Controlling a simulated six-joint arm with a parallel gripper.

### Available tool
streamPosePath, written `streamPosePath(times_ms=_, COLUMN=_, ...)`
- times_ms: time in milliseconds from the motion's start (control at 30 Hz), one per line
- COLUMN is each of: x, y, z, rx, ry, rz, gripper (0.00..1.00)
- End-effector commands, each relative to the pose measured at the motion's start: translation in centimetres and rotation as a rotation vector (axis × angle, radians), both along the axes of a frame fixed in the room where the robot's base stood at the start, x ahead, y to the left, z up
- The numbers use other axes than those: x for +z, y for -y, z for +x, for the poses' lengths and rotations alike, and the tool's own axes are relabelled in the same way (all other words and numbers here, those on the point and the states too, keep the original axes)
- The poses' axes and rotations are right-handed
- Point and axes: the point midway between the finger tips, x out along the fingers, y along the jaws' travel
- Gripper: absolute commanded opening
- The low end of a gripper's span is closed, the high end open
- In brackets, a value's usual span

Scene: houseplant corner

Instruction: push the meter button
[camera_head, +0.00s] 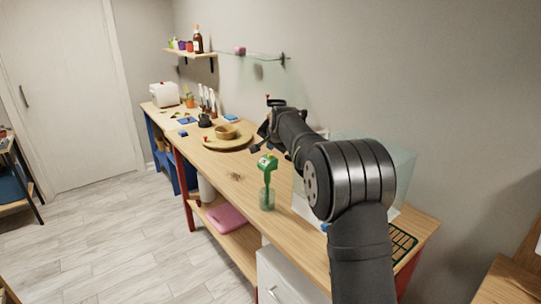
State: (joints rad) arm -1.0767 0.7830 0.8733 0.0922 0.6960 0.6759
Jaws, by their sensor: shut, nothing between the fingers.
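A green meter (267,164) with a pale face on its head stands upright on the wooden bench. Its stem goes down into a clear glass jar (267,198). The button is too small to make out on the head. My gripper (259,144) is shut and empty, at the far end of my dark arm. In the picture it lies just above and left of the meter's head, apart from it. How far behind or above the meter it is, I cannot tell. My arm hides part of the bench to the right.
A round wooden board (243,143) with a bowl (226,132) lies farther back on the bench. A clear glass tank (400,160) stands behind my arm. A glass shelf (245,55) is on the wall above. The bench left of the meter is clear.

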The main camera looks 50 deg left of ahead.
Motion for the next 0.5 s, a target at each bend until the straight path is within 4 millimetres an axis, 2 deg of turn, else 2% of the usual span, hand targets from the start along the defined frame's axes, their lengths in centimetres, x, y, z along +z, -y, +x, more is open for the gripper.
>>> streamPosePath(times_ms=200, x=-0.72, y=-0.03, z=-0.05, rx=0.0, ry=0.0, rz=0.0, gripper=0.0)
streamPosePath(times_ms=500, x=-0.8, y=-0.02, z=-0.05, rx=0.0, ry=0.0, rz=0.0, gripper=0.0)
